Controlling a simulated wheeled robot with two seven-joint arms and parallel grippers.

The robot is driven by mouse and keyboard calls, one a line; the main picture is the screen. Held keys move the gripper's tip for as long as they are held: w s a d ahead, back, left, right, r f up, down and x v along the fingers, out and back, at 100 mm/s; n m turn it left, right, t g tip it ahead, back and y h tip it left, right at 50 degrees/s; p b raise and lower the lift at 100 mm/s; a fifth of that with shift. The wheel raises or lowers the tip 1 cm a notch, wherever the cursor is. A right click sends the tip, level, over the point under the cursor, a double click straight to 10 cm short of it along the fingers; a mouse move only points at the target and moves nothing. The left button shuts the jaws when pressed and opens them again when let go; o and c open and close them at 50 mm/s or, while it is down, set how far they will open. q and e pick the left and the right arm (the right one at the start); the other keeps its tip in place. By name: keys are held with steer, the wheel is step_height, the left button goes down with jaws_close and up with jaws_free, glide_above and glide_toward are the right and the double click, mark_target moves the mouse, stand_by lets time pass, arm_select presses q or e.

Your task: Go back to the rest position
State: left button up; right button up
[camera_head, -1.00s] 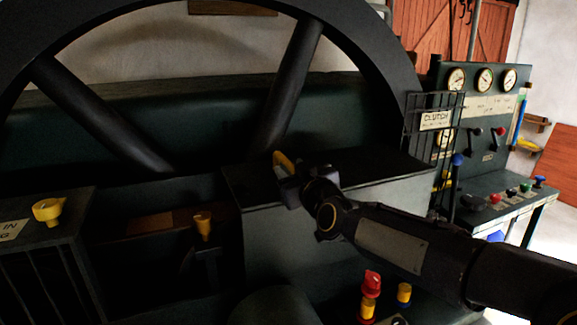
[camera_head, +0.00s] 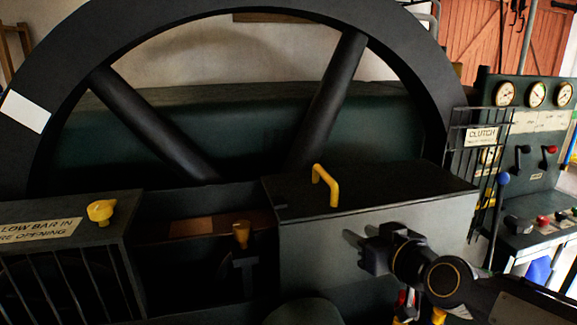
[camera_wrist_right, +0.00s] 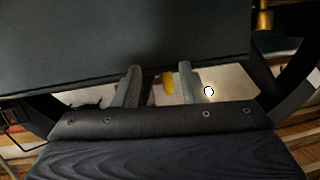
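My right gripper (camera_head: 360,248) is in front of the grey box's front face in the head view, below and right of the yellow handle (camera_head: 331,190) on the box's lid. It is apart from the handle. In the right wrist view its two fingers (camera_wrist_right: 160,84) stand apart with nothing held between them. A small yellow thing (camera_wrist_right: 168,84) shows beyond the gap. My left gripper is not in view.
The grey box (camera_head: 370,245) stands before a large dark flywheel (camera_head: 150,120). A yellow knob (camera_head: 101,211) sits on the left housing. A wire cage with a CLUTCH sign (camera_head: 481,136) and a gauge panel (camera_head: 530,125) stand at right. Red and yellow parts (camera_head: 438,316) show below my gripper.

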steer(key=s+d+f+m+g+p, duration=0.1)
steer(key=s+f+g, duration=0.3)
steer(key=s, duration=0.9)
steer(key=s+d+f+m+g, duration=0.1)
steer(key=s+f+m+g, duration=0.2)
steer(key=s+f, duration=0.7)
steer(key=s+g, duration=0.1)
steer(key=s, duration=0.2)
steer(key=shift+s+d+f+m+g+h+p, duration=0.2)
steer(key=shift+d+m+g+h+p, duration=0.1)
steer(key=shift+m+g+h+p, duration=0.1)
